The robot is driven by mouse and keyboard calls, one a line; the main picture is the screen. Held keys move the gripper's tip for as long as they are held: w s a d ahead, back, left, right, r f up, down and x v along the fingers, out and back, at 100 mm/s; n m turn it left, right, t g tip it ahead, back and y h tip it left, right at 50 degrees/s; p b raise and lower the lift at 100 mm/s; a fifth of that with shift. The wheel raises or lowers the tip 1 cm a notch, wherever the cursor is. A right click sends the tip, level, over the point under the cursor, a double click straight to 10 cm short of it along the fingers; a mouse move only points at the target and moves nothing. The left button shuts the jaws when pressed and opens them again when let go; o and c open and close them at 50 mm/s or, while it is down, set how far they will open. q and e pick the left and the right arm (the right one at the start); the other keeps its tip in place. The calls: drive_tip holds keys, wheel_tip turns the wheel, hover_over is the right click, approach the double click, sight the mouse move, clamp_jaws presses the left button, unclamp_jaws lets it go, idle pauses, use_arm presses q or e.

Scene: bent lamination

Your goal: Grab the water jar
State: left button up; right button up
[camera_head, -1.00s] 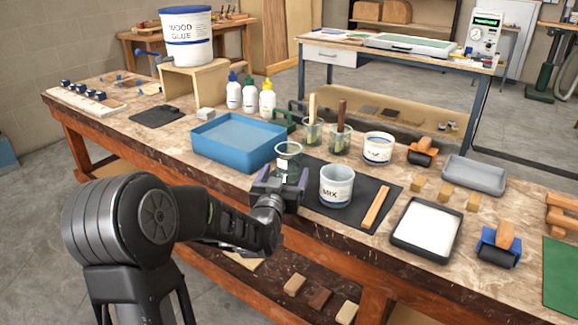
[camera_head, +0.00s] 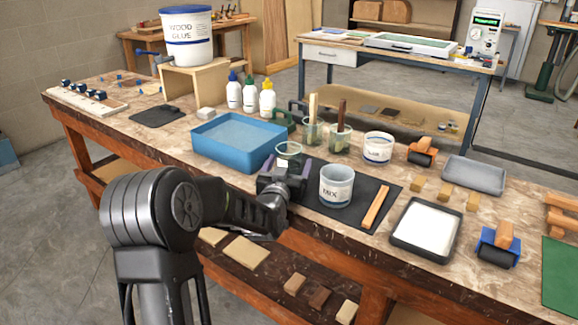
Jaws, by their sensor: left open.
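A small clear jar (camera_head: 289,149), which I take for the water jar, stands on the workbench at the front right corner of the blue tray. Only its rim and upper part show; its lower part is hidden behind my left gripper. My left gripper (camera_head: 285,168) is open, with its two fingers pointing away from me toward the jar, one at each side of it. I cannot tell whether the fingers touch the glass. My right gripper is not in view.
The blue tray (camera_head: 236,138) is just left of the jar. A MIX cup (camera_head: 336,186) stands close to the right on a dark mat (camera_head: 362,214). Jars with brushes (camera_head: 340,139) and glue bottles (camera_head: 250,95) stand behind.

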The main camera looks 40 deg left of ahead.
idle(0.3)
use_arm(q)
drive_tip(key=c, duration=1.8)
drive_tip(key=shift+o, duration=0.2)
drive_tip(key=shift+r, duration=0.2)
wheel_tip(320, 180, up, 10)
drive_tip(key=p, duration=0.1)
drive_tip(key=shift+f, duration=0.15)
idle(0.6)
